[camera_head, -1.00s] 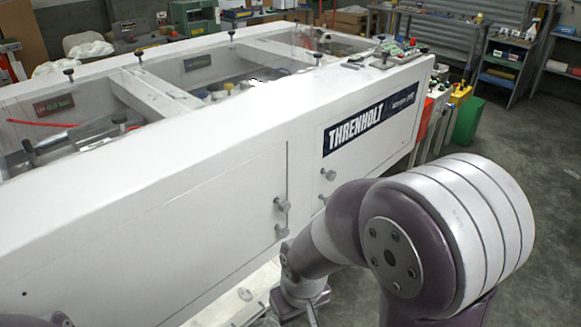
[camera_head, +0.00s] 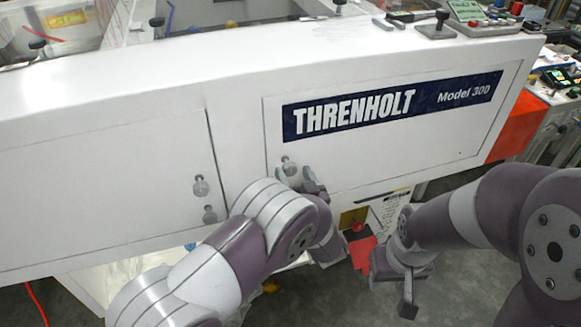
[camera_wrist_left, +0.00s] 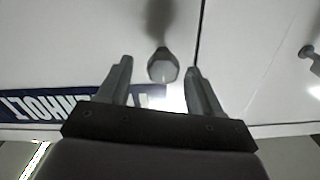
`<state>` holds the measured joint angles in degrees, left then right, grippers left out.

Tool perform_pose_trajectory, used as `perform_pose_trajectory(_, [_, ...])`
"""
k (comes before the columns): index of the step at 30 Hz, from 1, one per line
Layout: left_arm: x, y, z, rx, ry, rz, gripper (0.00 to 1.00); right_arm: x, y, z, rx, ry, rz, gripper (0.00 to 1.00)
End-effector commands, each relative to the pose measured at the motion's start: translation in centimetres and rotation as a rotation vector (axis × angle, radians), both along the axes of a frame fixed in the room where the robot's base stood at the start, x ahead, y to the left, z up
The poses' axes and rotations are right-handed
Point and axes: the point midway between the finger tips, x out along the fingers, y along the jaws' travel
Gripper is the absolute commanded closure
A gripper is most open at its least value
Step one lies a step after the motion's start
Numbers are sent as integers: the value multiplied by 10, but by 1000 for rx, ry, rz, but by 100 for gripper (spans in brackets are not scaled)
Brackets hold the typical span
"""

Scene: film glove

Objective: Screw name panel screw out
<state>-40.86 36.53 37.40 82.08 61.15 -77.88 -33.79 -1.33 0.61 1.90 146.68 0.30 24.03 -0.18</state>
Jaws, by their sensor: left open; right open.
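The name panel (camera_head: 400,140) is a white plate with a dark blue THRENHOLT Model 300 label on the front of the white machine. Its grey knob-headed screw (camera_head: 290,165) is beside my left gripper (camera_head: 299,180). In the left wrist view, a knob head (camera_wrist_left: 163,66) shows between the two spread fingertips, with gaps on both sides; my left gripper is open and not clamped on it. The panel's lower screw is hidden behind my left arm. My right gripper (camera_head: 396,288) is open and empty, low in front of the machine on the right.
A red box (camera_head: 515,125) and control equipment stand at the machine's right end. A red piece (camera_head: 362,255) and a paper sheet (camera_head: 388,212) show below the panel, between my arms.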

Motion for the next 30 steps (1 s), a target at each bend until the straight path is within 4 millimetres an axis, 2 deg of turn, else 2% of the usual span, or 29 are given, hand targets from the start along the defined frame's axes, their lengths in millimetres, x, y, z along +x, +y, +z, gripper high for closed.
perform_pose_trajectory(3, [19, 7, 0, 0, 0, 2, 35, 0, 0, 1, 0, 0, 0, 57])
perform_pose_trajectory(6, [27, 9, 0, -1, -1, 1, 35, 0, 0, 1, 0, 0, 0, 57])
perform_pose_trajectory(14, [30, 10, 0, -1, 0, -1, 35, 0, 0, 1, 0, 0, 0, 57])
perform_pose_trajectory(15, [30, 10, 0, -1, 0, -1, 38, 0, 0, 1, 0, 0, 0, 57])
perform_pose_trajectory(20, [30, 10, 0, -1, 0, -1, 90, 0, 0, 1, 0, 0, 0, 57])
perform_pose_trajectory(30, [30, 10, -1, -36, -12, -1, 91, 0, 0, -3, 0, 0, 0, 57])
